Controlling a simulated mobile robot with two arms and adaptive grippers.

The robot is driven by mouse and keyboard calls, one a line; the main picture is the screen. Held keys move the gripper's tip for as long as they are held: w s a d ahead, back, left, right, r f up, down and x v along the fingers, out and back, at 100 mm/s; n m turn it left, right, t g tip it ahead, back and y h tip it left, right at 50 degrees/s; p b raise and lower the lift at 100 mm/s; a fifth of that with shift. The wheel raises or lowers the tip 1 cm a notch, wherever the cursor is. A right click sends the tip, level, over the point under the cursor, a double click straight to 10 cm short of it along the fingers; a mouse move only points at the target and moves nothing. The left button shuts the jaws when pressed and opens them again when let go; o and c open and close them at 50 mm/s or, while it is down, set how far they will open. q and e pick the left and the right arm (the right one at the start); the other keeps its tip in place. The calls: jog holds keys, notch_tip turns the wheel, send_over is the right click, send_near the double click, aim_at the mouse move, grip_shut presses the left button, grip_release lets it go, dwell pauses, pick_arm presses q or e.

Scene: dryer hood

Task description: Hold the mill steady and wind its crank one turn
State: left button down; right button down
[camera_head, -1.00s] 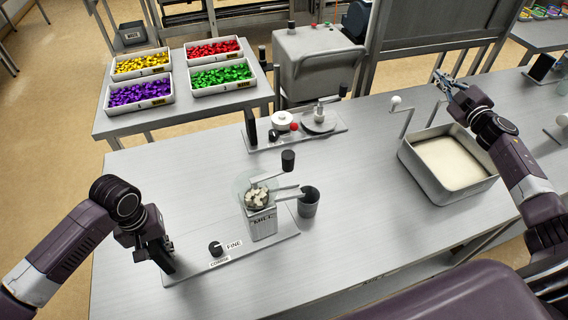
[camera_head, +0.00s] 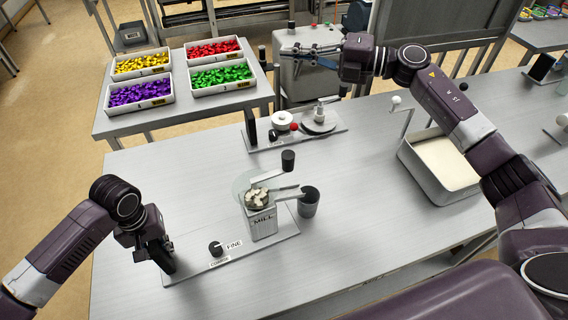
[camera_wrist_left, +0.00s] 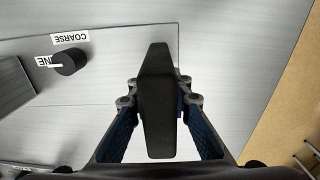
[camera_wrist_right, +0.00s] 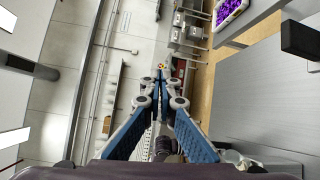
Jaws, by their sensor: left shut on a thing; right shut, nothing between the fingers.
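The mill (camera_head: 263,226) stands on a flat base plate on the table, with white lumps in its clear hopper. Its crank arm (camera_head: 268,175) runs from the hopper top to a black knob (camera_head: 288,159), pointing to the back right. My left gripper (camera_head: 164,254) is at the left end of the base plate, shut on a black upright handle (camera_wrist_left: 158,100) that stands between its fingers in the left wrist view. My right gripper (camera_head: 290,51) is shut and empty, high and far behind the mill, well apart from the crank.
A dark cup (camera_head: 308,202) stands right of the mill. A dial (camera_head: 215,249) marked coarse and fine sits on the base plate. Behind are a scale (camera_head: 318,124) and bins of coloured pieces (camera_head: 139,92). A tray of white material (camera_head: 425,185) stands to the right.

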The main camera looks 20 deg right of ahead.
jog(key=s+a+f+n+g+h, duration=0.2)
jog(key=s+a+n+g+h, duration=0.1)
jog(key=s+a+n+g, duration=1)
jog(key=s+d+f+n+t+h, duration=0.3)
jog(key=s+d+f+n+h, duration=0.25)
jog(key=s+n+h, duration=0.45)
notch_tip(320, 180, down, 9)
jog(key=w+m+h, duration=0.1)
jog(key=m, duration=0.1)
jog(key=shift+d+r, duration=0.2)
jog(key=shift+d, duration=0.05)
